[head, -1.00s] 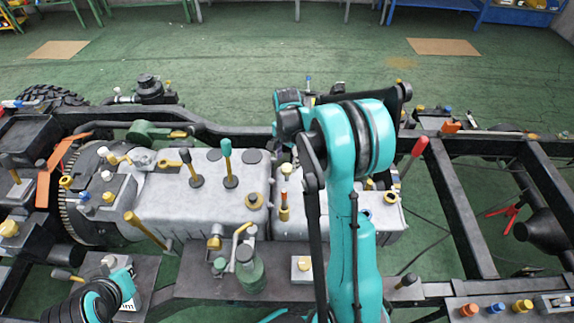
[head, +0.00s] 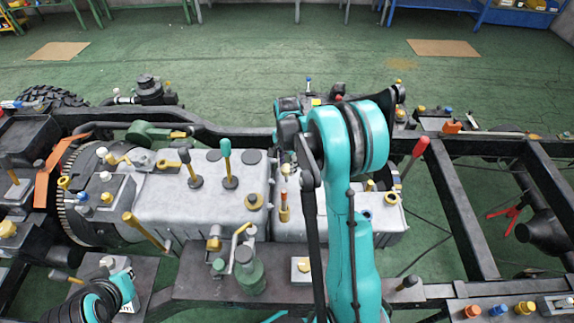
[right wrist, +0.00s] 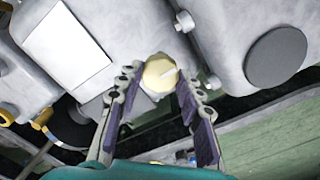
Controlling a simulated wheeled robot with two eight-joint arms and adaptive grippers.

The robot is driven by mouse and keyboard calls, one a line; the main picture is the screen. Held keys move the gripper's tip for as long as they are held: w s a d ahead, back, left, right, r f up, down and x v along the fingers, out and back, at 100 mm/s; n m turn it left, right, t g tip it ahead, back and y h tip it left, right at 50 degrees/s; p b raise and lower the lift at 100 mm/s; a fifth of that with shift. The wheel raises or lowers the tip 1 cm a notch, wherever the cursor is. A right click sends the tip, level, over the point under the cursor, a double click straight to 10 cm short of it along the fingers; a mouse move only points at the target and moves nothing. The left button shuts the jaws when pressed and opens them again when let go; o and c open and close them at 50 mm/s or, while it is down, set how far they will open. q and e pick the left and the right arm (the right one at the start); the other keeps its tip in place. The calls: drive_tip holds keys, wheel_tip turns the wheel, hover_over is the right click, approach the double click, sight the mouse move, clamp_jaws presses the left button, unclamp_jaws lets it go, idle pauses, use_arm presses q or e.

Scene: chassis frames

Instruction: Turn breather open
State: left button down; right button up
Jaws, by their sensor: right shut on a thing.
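In the right wrist view the breather appears to be the round yellow cap (right wrist: 160,73) with a pale raised mark on its face, set against a grey housing. My right gripper (right wrist: 158,86) has one finger on each side of this cap and is shut on it. In the head view my right arm reaches over the grey engine block, and its teal wrist (head: 288,103) is at the block's far side. The arm hides the fingertips and the cap there. My left arm shows at the lower left, with its gripper out of sight.
A dark disc (right wrist: 276,57) lies right of the cap. Chassis rails surround the engine.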

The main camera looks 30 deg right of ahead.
drive_tip(key=shift+n, duration=0.3)
drive_tip(key=n, duration=0.3)
drive_tip(key=shift+n, duration=0.3)
drive_tip(key=n, duration=0.4)
drive_tip(key=shift+n+b, duration=0.3)
drive_tip(key=shift+b, duration=0.05)
drive_tip(key=n, duration=0.8)
drive_tip(key=shift+n, duration=0.6)
drive_tip(key=o, duration=1.2)
drive_tip(key=shift+c, duration=0.2)
